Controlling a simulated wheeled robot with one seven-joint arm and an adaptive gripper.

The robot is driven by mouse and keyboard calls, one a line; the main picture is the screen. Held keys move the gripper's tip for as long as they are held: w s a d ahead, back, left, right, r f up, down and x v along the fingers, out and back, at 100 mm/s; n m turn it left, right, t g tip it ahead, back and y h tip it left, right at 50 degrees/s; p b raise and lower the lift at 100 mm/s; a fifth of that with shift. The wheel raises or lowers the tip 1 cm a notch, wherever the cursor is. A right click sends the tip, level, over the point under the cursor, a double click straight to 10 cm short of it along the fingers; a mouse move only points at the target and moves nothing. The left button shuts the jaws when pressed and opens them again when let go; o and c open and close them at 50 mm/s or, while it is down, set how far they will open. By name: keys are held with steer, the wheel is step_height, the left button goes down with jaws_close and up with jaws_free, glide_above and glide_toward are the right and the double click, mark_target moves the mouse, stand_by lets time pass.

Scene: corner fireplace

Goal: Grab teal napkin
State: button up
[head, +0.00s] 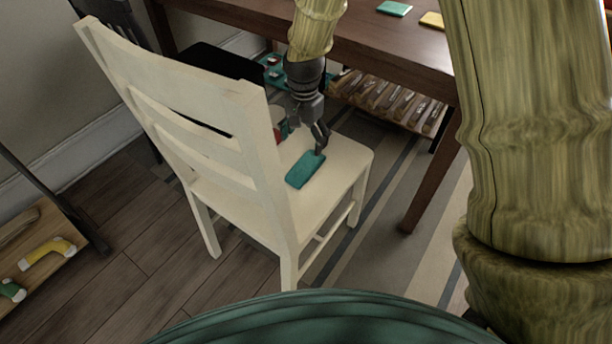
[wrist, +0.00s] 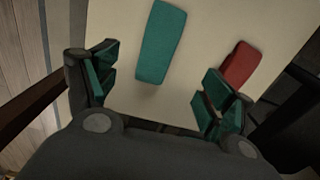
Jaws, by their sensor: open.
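The teal napkin (head: 305,170) is a folded rectangle lying flat on the seat of the cream chair (head: 335,165). In the wrist view the teal napkin (wrist: 161,42) lies ahead of the fingers, its near end level with the gap between them. My gripper (head: 319,145) is above the seat, close to the napkin's far end, pointing down. In the wrist view my gripper (wrist: 160,88) is open, with its teal-padded fingers wide apart and nothing between them. No contact with the napkin shows.
A red folded cloth (wrist: 240,66) lies on the seat beside the right finger. The chair's slatted back (head: 190,110) rises on the near left. A dark wooden table (head: 375,45) stands behind, with a green cloth (head: 394,8) and a yellow cloth (head: 432,20) on it.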

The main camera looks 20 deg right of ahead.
steer(key=b, duration=0.2)
glide_above(305, 164)
steer(key=shift+w+a+f, duration=0.1)
steer(key=shift+f, duration=1.25)
steer(key=shift+w+f, duration=0.1)
steer(key=shift+f, duration=1.2)
steer(key=shift+s+f+b, duration=0.2)
steer(key=shift+f+b, duration=0.9)
steer(key=shift+f, duration=1.45)
steer(key=shift+c, duration=0.2)
steer(key=c, duration=1)
